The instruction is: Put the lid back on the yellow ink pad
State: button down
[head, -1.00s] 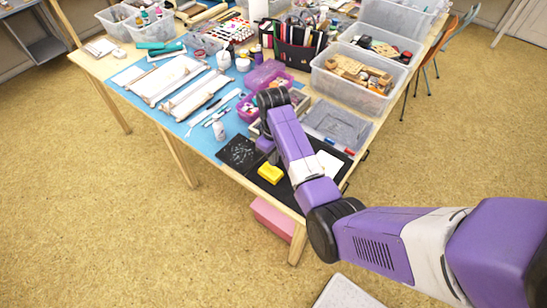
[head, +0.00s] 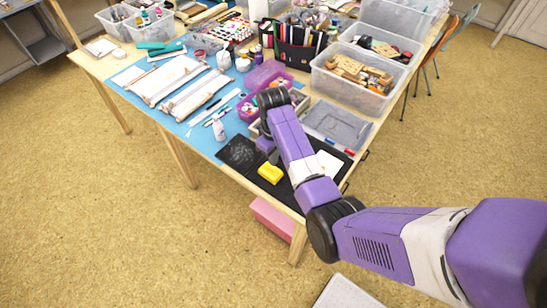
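The yellow ink pad (head: 270,173) lies on a black mat (head: 283,190) near the table's front corner. It is a small yellow block at this size. I cannot tell whether its lid is on, beside it or apart. My gripper (head: 269,152) points down just behind the yellow pad, mostly hidden by my own purple arm. Its fingers are too small and covered to show whether they are open or hold anything. I cannot tell whether it touches the pad.
A dark speckled sheet (head: 238,152) lies left of the pad. White paper (head: 328,163) lies to its right. Behind are a purple box (head: 266,75), a grey tray (head: 336,124) and a clear bin (head: 350,80).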

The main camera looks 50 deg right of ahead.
aim_at(273, 172)
jog(key=shift+f, duration=0.2)
jog(key=shift+f+b, duration=0.35)
jog(key=shift+f+b, duration=1.5)
jog(key=shift+f, duration=1)
jog(key=shift+r, duration=0.15)
jog(key=shift+r+p, duration=1.3)
jog(key=shift+p, duration=0.1)
jog(key=shift+r+p, duration=0.45)
jog(key=shift+r, duration=1.65)
